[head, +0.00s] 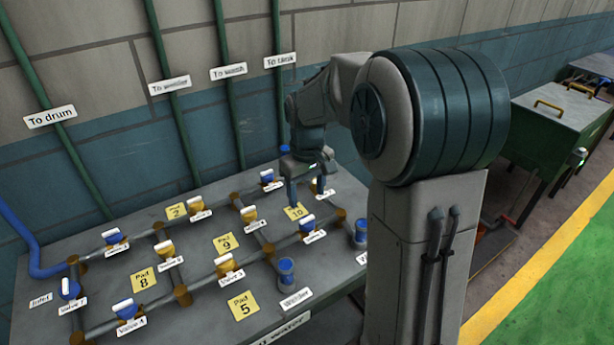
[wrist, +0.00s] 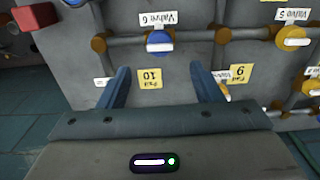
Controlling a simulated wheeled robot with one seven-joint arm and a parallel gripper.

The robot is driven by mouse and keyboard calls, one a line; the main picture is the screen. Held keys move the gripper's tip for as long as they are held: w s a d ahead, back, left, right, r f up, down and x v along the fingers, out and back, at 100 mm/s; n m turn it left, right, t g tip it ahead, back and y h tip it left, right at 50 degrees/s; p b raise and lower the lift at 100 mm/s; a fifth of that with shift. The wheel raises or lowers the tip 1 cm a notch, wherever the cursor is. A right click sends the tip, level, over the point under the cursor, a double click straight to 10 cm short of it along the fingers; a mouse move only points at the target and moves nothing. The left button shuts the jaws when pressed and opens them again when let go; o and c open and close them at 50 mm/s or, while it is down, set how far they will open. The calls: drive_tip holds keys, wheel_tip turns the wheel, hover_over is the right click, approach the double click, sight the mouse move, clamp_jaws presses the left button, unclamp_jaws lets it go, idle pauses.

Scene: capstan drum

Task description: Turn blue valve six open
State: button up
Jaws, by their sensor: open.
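Blue valve six (wrist: 160,38) sits on a pipe at the top middle of the wrist view, with its upside-down label (wrist: 157,18) beside it. Its white handle bar lies roughly in line with the pipe. In the head view, the blue valve (head: 307,227) is just in front of pad 10. My gripper (head: 307,200) is open and empty, fingers pointing down, above the area around pad 10. In the wrist view, my gripper (wrist: 162,75) shows two spread fingers with valve six beyond them, not between them. The fingers' height above the table is hard to tell.
Yellow valve 5 (wrist: 290,38) is on the same pipe. Pad 10 (wrist: 150,78) and pad 9 (wrist: 240,72) mark flat spots. A red block (wrist: 37,17) is at the wrist view's upper left. Blue spools (head: 287,272) stand near the table's front edge.

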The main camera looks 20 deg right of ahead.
wheel_tip(320, 180, up, 5)
drive_tip(key=shift+r, duration=0.1)
idle(0.6)
drive_tip(key=s+f+m+t, duration=0.1)
drive_tip(key=s+m+t, duration=0.2)
drive_tip(key=s, duration=1.8)
drive_tip(key=shift+f+m, duration=0.15)
drive_tip(key=shift+m, duration=0.25)
drive_tip(key=shift+w, duration=0.1)
idle(0.5)
